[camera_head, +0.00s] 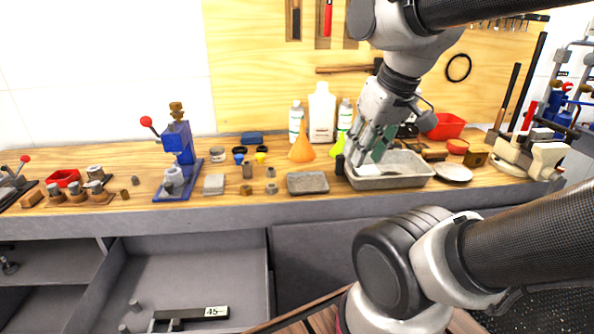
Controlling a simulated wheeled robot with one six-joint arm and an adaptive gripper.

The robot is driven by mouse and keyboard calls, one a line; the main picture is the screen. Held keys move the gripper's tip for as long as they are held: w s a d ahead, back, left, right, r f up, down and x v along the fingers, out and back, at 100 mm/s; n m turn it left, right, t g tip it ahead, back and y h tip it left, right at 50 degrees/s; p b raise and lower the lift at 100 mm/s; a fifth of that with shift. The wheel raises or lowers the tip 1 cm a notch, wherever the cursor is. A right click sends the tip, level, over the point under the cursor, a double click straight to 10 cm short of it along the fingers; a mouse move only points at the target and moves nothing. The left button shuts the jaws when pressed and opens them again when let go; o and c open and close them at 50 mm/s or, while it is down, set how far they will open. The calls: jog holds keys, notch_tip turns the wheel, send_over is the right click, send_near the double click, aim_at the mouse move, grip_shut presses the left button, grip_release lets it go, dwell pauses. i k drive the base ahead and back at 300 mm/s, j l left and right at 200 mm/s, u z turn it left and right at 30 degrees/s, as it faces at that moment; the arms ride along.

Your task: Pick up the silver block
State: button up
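A small silver-grey block (214,184) lies flat on the wooden bench top, just right of the blue lever press. A wider, darker grey slab (308,183) lies further right near the front edge; from this view I cannot tell its material. My gripper (368,158) points down above the left end of the grey metal tray, well to the right of the silver-grey block. Its fingers look apart, with nothing seen between them.
The blue press (178,150) stands left of the block. Small cups, weights and an orange funnel (301,147) stand between it and my gripper. The grey tray (410,181) is below my gripper. White bottles (321,112) stand behind. An open drawer (185,275) is below.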

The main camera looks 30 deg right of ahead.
aim_at(540, 134)
jog(key=k+l+z, duration=0.15)
jog(key=l+z, duration=0.2)
jog(key=j+z, duration=0.1)
jog(key=z, duration=0.35)
jog(key=j+z, duration=0.1)
jog(key=z, duration=0.35)
jog(key=j+z, duration=0.1)
jog(key=z, duration=0.35)
jog(key=j+z, duration=0.15)
jog(key=z, duration=0.3)
jog(key=i+l+u, duration=0.3)
jog(key=i+l, duration=0.2)
jog(key=i+l+u, duration=0.15)
jog(key=l, duration=0.25)
jog(key=i+l+u, duration=0.3)
jog(key=i+l, duration=0.15)
jog(key=l, duration=0.3)
jog(key=i+l+u, duration=0.15)
jog(key=l, duration=0.2)
